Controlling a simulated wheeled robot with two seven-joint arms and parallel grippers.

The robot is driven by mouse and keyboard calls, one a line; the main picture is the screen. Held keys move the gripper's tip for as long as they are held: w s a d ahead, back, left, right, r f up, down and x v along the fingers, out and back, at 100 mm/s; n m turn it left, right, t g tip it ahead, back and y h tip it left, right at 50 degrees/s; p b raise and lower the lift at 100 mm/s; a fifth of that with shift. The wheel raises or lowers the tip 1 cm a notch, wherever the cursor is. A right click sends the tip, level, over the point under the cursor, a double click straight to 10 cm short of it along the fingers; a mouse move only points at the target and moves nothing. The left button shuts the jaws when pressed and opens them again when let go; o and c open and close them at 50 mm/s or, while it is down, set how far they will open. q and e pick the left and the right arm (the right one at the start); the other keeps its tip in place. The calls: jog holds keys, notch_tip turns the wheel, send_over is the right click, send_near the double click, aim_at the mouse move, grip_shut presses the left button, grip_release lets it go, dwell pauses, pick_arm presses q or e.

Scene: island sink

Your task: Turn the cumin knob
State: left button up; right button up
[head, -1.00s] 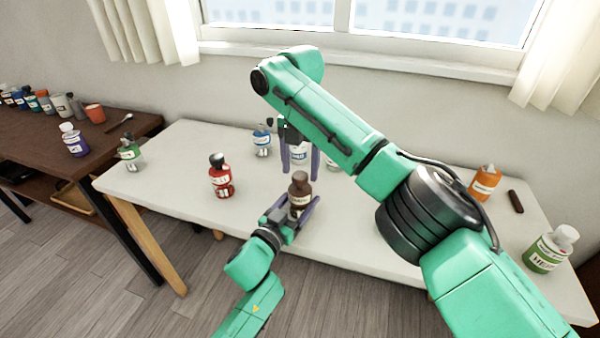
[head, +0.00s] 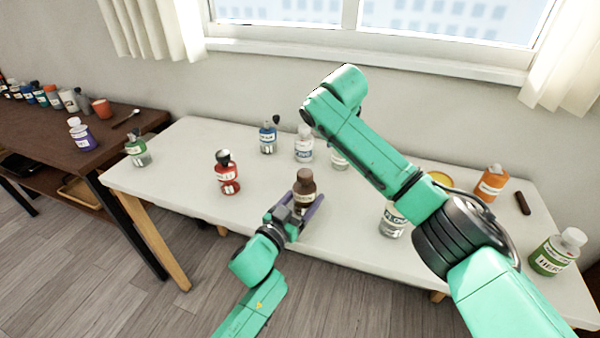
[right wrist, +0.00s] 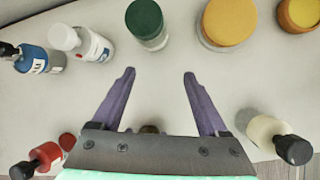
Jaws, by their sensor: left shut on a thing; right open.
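A brown bottle (head: 306,181) with a brown cap stands near the front edge of the white table; its label is too small to read. My left gripper (head: 300,209) is shut around its lower body from the front. My right arm reaches in from the right, and its gripper is hidden behind the arm in the head view. In the right wrist view my right gripper (right wrist: 160,74) is open with nothing between its fingertips. A small brown thing (right wrist: 150,129) shows partly behind that gripper's base. I cannot make out which knob is the cumin one.
On the white table (head: 180,185) stand a red bottle (head: 228,180), a blue bottle (head: 267,139), a white bottle (head: 304,150), an orange bottle (head: 490,185) and a green-labelled bottle (head: 549,258). A clear bottle (head: 392,224) stands beside my right arm. A brown side table (head: 105,137) holds more bottles.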

jog(key=w+d+r+n+t+h, duration=0.1)
jog(key=w+d+r+t+h, duration=0.1)
jog(key=d+t, duration=0.8)
jog(key=n+y, duration=1.2)
send_near(301, 170)
jog(key=f, duration=0.1)
jog(key=x, duration=1.1)
jog(key=shift+w+d, duration=0.15)
jog(key=shift+d, duration=0.05)
jog(key=shift+w+a, duration=0.25)
jog(key=shift+w, duration=0.2)
grip_shut()
jog(key=shift+m+t, duration=0.4)
